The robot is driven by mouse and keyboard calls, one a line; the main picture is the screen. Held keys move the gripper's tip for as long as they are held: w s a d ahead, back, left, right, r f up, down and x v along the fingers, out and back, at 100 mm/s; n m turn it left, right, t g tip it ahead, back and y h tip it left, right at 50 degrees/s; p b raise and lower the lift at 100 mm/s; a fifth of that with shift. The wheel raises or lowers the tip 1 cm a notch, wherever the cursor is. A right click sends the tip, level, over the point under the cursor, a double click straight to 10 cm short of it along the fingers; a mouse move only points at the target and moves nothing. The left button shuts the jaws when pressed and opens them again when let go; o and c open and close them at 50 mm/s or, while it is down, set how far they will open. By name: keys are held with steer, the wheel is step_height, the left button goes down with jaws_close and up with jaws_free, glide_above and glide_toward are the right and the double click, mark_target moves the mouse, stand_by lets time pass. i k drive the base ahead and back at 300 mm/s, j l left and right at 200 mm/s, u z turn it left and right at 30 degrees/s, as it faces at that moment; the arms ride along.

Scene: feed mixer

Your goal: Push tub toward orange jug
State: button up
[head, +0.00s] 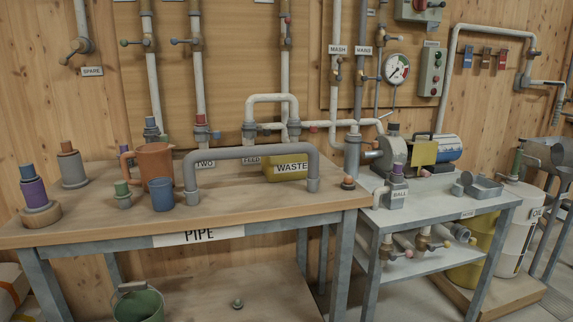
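The orange jug (155,165) stands upright on the left part of the wooden bench top, its handle to the left. A low yellow tub labelled WASTE (272,170) sits to the right, near the back of the same bench, well apart from the jug. A grey pipe arch (250,153) stands between and in front of them, and its bar and right leg hide part of the tub. I take this yellow container to be the tub. My gripper is not in view.
A blue cup (162,194) stands just in front of the jug, and a small green-topped fitting (123,193) is to its left. Purple (36,195) and grey (72,166) fittings stand farther left. The bench's front middle is clear. A grey side table (430,203) carries a pump.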

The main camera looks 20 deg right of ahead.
mark_target(277, 170)
steer(key=i+l, duration=0.15)
steer(key=l, duration=0.25)
steer(key=i+l, duration=0.15)
steer(key=l, duration=0.2)
steer(key=i+l, duration=0.15)
steer(key=l, duration=0.25)
